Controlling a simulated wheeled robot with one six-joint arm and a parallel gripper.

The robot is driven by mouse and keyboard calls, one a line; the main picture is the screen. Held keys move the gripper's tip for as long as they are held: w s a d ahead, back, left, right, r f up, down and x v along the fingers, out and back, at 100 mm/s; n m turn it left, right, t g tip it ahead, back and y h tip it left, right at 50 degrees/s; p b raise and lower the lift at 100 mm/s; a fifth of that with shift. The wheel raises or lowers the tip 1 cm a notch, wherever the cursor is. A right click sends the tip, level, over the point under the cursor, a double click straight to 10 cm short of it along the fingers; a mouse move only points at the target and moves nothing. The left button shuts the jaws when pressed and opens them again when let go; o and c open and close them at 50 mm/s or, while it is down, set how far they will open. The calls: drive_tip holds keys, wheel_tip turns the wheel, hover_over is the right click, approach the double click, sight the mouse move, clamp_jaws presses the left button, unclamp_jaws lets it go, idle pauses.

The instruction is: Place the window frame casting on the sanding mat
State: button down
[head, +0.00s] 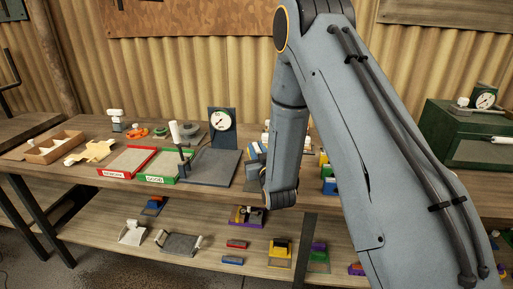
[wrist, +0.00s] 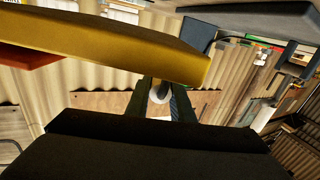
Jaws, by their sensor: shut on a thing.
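My gripper (wrist: 161,92) shows in the wrist view as two dark fingers beyond a broad black body. It is shut on a small pale, rounded part (wrist: 158,97), mostly hidden between the fingers. I cannot tell whether this is the window frame casting. In the head view my arm hides the gripper and whatever it holds. A flat dark grey plate (head: 211,168) lies on the bench left of my arm. It may be the sanding mat, but I cannot be sure. I cannot clearly make out the casting anywhere.
A red-edged tray (head: 126,176) and a green-edged tray (head: 160,180) stand left of the plate. A dial gauge (head: 222,121) stands behind it. A large yellow slab (wrist: 120,48) is close in the wrist view. A green case (head: 450,135) is at right. The lower shelf holds several small parts.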

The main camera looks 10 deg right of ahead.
drive_tip(key=shift+w+f+b, duration=0.1)
drive_tip(key=shift+f+b, duration=1.15)
drive_tip(key=shift+f, duration=0.9)
drive_tip(key=shift+f, duration=0.15)
